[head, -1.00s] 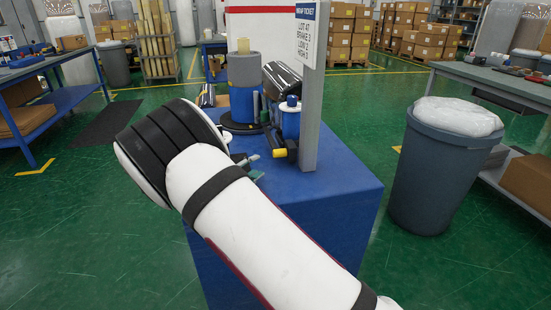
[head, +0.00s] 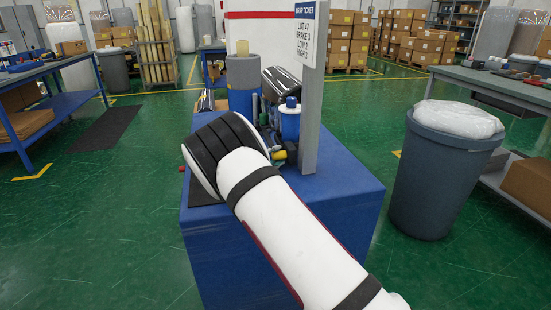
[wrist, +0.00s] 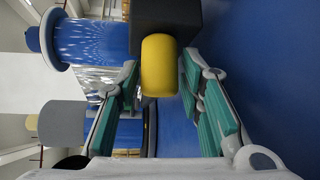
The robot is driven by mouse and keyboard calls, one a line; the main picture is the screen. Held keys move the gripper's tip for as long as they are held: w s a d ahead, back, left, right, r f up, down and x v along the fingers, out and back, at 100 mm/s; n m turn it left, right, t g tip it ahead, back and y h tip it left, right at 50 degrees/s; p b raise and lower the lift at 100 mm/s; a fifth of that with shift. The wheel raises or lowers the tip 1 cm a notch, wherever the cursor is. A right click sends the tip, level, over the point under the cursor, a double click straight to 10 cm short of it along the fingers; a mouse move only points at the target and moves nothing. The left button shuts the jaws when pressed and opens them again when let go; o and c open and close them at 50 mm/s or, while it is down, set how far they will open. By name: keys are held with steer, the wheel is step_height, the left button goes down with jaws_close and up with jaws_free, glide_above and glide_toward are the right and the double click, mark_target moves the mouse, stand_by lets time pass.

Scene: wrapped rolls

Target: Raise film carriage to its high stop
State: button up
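The wrap stand's parts sit on a blue pedestal (head: 340,190). A yellow knob (wrist: 158,65) on a black block (wrist: 165,18) lies between and just beyond my fingertips in the wrist view; it also shows in the head view (head: 278,155). My gripper (wrist: 160,75) is open, with teal pads on both sides of the knob; whether the right pad touches it I cannot tell. A blue spool (wrist: 85,40) is at upper left in the wrist view.
A grey post (head: 313,120) with a wrap ticket (head: 305,30) stands on the pedestal, close right of the parts. A grey column on a blue base (head: 243,85) stands at the left. A grey bin (head: 435,185) is right of the pedestal. Green floor is open at left.

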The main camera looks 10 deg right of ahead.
steer(key=shift+d, duration=0.1)
jaws_close()
step_height(320, 180, up, 12)
steer(key=p, duration=0.2)
steer(key=shift+f, duration=0.15)
steer(key=shift+w, duration=0.1)
jaws_free()
steer(key=v, duration=1.2)
